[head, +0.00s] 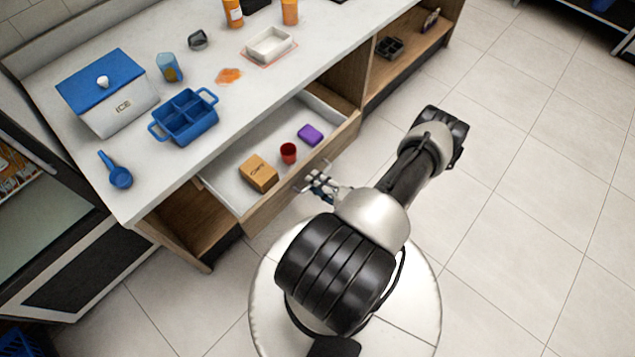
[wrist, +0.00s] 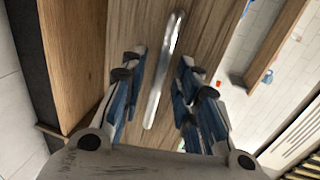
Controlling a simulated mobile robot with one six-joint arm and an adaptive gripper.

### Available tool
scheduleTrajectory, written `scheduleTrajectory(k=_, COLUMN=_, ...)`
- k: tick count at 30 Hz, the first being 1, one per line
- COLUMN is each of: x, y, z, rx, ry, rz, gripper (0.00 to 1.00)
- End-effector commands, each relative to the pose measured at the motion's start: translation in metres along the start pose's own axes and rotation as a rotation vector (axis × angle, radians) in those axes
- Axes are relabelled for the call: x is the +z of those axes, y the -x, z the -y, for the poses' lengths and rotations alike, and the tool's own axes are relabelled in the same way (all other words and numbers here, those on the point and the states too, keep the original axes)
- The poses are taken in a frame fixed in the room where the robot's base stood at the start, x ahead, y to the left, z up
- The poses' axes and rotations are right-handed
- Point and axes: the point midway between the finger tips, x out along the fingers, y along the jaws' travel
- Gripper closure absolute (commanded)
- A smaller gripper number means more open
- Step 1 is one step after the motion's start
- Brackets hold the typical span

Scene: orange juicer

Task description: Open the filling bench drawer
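The bench drawer (head: 268,210) is pulled out from under the white counter, and its inside shows. In it lie a brown box (head: 259,172), a red cup (head: 288,153) and a purple block (head: 310,134). My gripper (head: 318,184) is at the drawer's wooden front. In the wrist view, the metal bar handle (wrist: 165,70) on the front (wrist: 205,40) lies between the two blue-padded fingers of my gripper (wrist: 160,72). The fingers are spread, with a gap on both sides of the handle.
On the counter (head: 225,135) stand an ice box (head: 108,100), a blue divided tray (head: 186,118), a blue scoop (head: 117,172), a glass (head: 169,67) and a white tray (head: 268,45). An open shelf (head: 405,50) is to the right. The tiled floor (head: 530,190) at right is clear.

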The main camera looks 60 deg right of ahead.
Motion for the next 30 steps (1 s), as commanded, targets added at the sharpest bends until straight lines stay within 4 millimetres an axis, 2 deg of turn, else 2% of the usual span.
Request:
scheduleTrajectory(k=5, x=-0.001, y=0.006, z=0.000, rx=0.000, ry=-0.001, rz=-0.003, gripper=0.71)
scheduleTrajectory(k=18, x=-0.001, y=0.067, z=0.000, rx=0.000, ry=-0.001, rz=-0.004, gripper=0.71)
scheduleTrajectory(k=23, x=0.000, y=0.075, z=0.000, rx=0.000, ry=0.000, rz=-0.001, gripper=0.71)
scheduleTrajectory(k=30, x=0.000, y=0.075, z=0.000, rx=0.000, ry=0.000, rz=0.000, gripper=0.71)
